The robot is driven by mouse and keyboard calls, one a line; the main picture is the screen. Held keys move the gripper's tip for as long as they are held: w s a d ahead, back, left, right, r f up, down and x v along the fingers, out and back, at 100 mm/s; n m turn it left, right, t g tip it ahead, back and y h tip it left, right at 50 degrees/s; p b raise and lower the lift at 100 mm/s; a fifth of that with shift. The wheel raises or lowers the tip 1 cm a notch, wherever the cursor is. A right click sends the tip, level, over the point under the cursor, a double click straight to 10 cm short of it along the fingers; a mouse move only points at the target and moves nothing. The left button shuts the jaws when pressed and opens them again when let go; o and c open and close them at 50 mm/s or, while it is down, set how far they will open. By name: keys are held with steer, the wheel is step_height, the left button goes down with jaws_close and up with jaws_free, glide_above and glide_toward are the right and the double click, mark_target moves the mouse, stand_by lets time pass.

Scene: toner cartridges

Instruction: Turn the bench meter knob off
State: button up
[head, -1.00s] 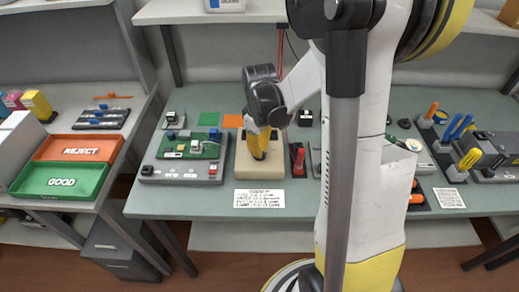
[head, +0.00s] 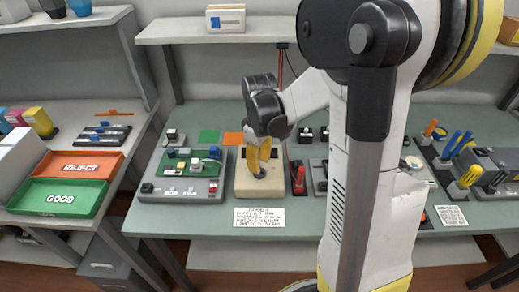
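A beige box-shaped device (head: 243,185), which looks like the bench meter, sits on the grey-green bench near its middle. My gripper (head: 259,172) points down over it, its yellow fingers at a dark round part on the device's top that may be the knob. The fingers and the dark wrist cover most of this part, so its setting cannot be read. I cannot tell whether the fingers touch it, or whether they are open or shut.
A grey fixture with a green board (head: 190,165) stands left of the device. A red-handled tool (head: 299,180) stands close on its right. A printed card (head: 259,217) lies in front. REJECT (head: 75,165) and GOOD (head: 60,198) trays are on the left table.

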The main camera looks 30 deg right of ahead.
step_height(320, 180, up, 10)
steer(key=shift+f, duration=0.25)
stand_by(0.4)
steer(key=s+a+r+m+t, duration=0.3)
steer(key=s+a+m+t, duration=0.2)
steer(key=s+a, duration=0.6)
steer(key=shift+a+r+t, duration=0.2)
steer(key=shift+a+t, duration=0.8)
steer(key=shift+a, duration=0.25)
